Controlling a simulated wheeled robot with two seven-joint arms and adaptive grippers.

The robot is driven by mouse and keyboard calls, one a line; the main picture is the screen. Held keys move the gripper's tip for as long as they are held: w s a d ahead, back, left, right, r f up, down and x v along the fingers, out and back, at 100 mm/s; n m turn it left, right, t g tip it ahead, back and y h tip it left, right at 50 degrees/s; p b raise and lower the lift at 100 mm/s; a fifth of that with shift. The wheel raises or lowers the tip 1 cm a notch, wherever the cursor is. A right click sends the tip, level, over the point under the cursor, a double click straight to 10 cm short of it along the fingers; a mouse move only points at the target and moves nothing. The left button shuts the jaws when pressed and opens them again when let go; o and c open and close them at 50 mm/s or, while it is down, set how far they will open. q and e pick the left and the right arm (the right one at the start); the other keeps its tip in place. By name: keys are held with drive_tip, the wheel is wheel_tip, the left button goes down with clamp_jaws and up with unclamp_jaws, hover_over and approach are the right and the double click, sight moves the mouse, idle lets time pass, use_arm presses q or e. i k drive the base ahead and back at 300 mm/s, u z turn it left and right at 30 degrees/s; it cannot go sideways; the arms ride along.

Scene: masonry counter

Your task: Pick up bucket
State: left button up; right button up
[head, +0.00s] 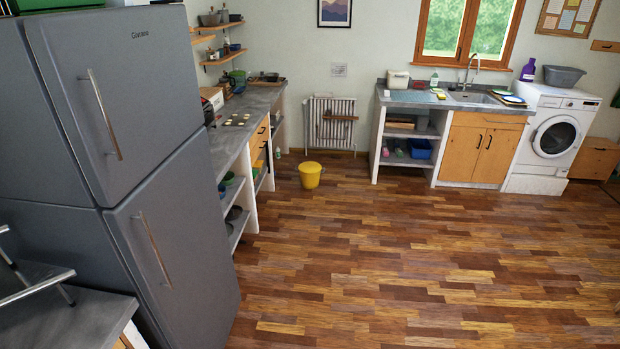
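A yellow bucket (310,176) stands upright on the wooden floor, in the upper middle of the head view. It is near the back wall, just right of the end of the left counter. Neither of my grippers is in view.
A tall grey fridge (130,160) fills the left side, with a counter (232,137) running behind it to the back wall. A radiator (330,124) is behind the bucket. A sink counter (455,110) and washing machine (555,137) stand at right. The wooden floor (400,260) is clear.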

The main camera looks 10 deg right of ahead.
sight(310, 175)
drive_tip(key=z, duration=0.3)
drive_tip(key=i, duration=0.9)
drive_tip(key=z, duration=0.75)
drive_tip(key=i, duration=4)
drive_tip(key=u, duration=1.25)
drive_tip(key=i, duration=1.5)
drive_tip(key=u, duration=0.8)
drive_tip(key=i, duration=0.45)
drive_tip(key=u, duration=0.05)
